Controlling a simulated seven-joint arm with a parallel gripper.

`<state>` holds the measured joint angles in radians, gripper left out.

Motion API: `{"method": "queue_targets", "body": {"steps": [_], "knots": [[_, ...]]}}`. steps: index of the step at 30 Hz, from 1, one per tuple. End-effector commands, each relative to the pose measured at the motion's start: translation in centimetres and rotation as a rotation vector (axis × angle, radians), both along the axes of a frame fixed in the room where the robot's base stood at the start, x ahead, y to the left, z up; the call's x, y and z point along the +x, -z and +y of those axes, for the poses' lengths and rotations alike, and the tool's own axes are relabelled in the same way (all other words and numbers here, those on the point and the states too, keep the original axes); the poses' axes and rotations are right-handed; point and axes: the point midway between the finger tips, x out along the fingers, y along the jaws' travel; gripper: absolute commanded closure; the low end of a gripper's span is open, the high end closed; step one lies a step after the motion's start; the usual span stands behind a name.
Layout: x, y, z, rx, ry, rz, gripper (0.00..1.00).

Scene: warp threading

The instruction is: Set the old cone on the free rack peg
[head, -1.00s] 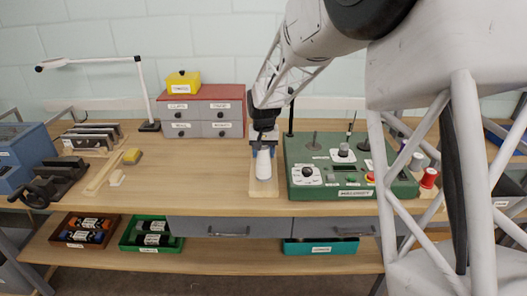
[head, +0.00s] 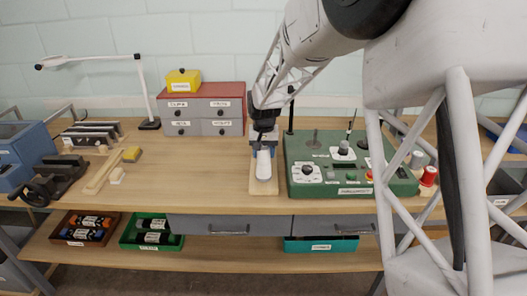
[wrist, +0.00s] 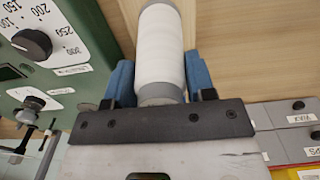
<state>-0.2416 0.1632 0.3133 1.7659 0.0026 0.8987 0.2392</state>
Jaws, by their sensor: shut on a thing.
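At the far right, partly behind my arm, the rack carries a grey cone (head: 416,160) and a red cone (head: 429,176). No free peg shows clearly.
The green control machine (head: 350,190) with knobs and upright posts stands between my gripper and the rack. A grey drawer cabinet with red top (head: 205,108) is behind to the left. The bench middle (head: 200,170) is clear.

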Motion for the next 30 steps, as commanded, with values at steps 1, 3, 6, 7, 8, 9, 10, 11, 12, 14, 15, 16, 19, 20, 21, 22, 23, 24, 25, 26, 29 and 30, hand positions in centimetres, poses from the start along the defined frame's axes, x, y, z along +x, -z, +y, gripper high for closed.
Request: {"method": "queue_targets", "body": {"steps": [1,3,6,7,8,9,10,11,12,14,15,16,19,20,21,22,23,24,25,26,29,30], "knots": [[0.00,0.07,0.00,0.000,0.000,0.000,0.67],[0.00,0.16,0.00,0.000,0.000,0.000,0.67],[0.00,0.30,0.00,0.000,0.000,0.000,0.67],[0.00,0.34,0.00,0.000,0.000,0.000,0.67],[0.00,0.38,0.00,0.000,0.000,0.000,0.67],[0.00,0.44,0.00,0.000,0.000,0.000,0.67],[0.00,0.48,0.00,0.000,0.000,0.000,0.67],[0.01,0.47,0.00,0.000,0.000,0.000,0.67],[0.00,0.46,0.00,0.000,0.000,0.000,0.67],[0.00,0.47,0.00,0.000,0.000,0.000,0.67],[0.00,0.47,0.00,0.000,0.000,0.000,0.48],[0.00,0.47,0.00,0.000,0.000,0.000,0.44],[0.00,0.48,0.00,0.000,0.000,0.000,0.29],[0.00,0.48,0.00,0.000,0.000,0.000,0.24],[0.00,0.48,0.00,0.000,0.000,0.000,0.20],[0.00,0.48,0.00,0.000,0.000,0.000,0.20],[0.00,0.48,0.00,0.000,0.000,0.000,0.20],[0.00,0.48,0.00,0.000,0.000,0.000,0.20],[0.00,0.48,0.00,0.000,0.000,0.000,0.20],[0.00,0.48,0.00,0.000,0.000,0.000,0.20],[0.00,0.47,0.00,0.000,0.000,0.000,0.20],[0.00,0.41,0.00,0.000,0.000,0.000,0.20]]}}
